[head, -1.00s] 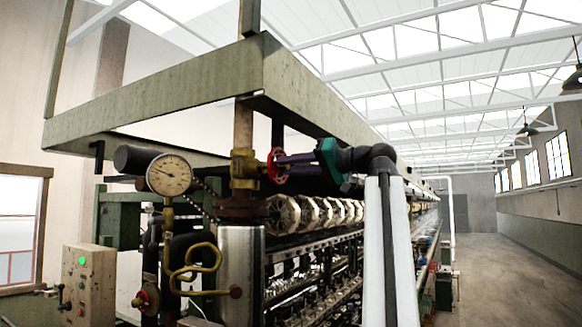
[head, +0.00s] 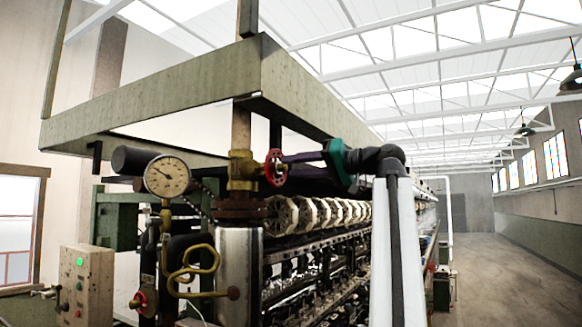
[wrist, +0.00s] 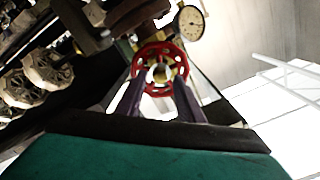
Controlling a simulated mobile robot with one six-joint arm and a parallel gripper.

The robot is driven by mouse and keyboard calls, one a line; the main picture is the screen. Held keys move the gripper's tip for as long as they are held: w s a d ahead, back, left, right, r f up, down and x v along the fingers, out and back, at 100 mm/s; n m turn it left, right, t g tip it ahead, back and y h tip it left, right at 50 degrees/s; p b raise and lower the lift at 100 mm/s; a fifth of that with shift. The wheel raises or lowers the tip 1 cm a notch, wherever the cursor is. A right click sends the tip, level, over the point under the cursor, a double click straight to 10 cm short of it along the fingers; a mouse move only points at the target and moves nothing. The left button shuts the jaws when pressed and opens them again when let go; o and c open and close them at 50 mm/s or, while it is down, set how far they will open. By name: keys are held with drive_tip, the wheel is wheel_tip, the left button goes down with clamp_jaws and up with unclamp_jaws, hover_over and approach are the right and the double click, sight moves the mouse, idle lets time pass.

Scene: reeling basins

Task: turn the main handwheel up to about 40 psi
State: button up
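The main handwheel (head: 276,168) is a small red spoked wheel on a brass valve (head: 242,170).
A control box (head: 88,285) with a green light stands at lower left. A curled brass pipe (head: 195,265) and a steel cylinder (head: 238,275) are below the valve. The reeling machine (head: 310,260) runs back behind. The aisle floor (head: 500,270) at right is clear.

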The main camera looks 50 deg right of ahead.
drive_tip(key=shift+s, duration=0.3)
